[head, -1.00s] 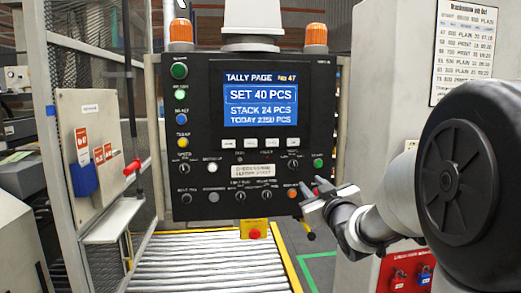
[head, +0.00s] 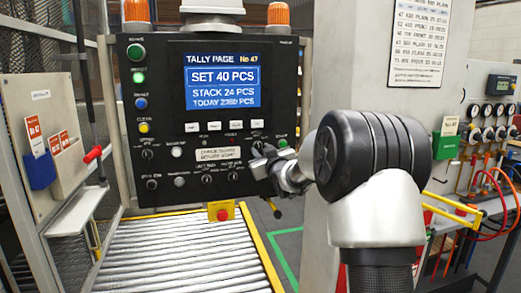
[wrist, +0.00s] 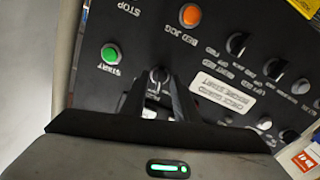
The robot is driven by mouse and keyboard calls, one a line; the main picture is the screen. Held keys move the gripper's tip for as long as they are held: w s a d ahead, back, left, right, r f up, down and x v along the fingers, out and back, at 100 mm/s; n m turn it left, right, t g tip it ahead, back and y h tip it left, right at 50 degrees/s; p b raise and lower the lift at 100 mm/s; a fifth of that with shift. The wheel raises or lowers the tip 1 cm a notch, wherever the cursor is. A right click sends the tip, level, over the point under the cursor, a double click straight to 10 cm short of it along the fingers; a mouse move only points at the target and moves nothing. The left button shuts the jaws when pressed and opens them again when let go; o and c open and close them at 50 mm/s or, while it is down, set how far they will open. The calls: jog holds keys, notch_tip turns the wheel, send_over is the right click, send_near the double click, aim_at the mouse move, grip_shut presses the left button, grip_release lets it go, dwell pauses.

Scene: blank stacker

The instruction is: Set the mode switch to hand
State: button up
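The black control panel (head: 165,105) stands ahead in the head view. A small black rotary switch (wrist: 158,75) shows in the wrist view beside the green START button (wrist: 110,53); its lettering is hidden or unreadable, so I cannot confirm that it is the mode switch, nor its setting. My gripper (head: 260,152) is at the panel's lower right in the head view and covers part of this area. In the wrist view my gripper (wrist: 157,86) has its fingers apart, one on each side of the switch. I cannot tell whether they touch it.
An orange BED JOG button (wrist: 190,15) and several other knobs are close by. A white label plate (head: 217,154) sits left of my gripper. A yellow box with a red button (head: 222,212) hangs below the panel, above the roller conveyor (head: 185,255).

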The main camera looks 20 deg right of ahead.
jog(key=shift+w, duration=0.75)
grip_shut()
jog(key=shift+f+b, duration=0.1)
jog(key=shift+b, duration=0.3)
jog(key=shift+f+n+b, duration=0.1)
jog(key=shift+n+b, duration=0.9)
jog(key=shift+b, duration=0.25)
jog(key=n+b, duration=0.3)
jog(key=shift+r+b, duration=0.2)
jog(key=shift+b, duration=0.15)
jog(key=shift+n, duration=0.4)
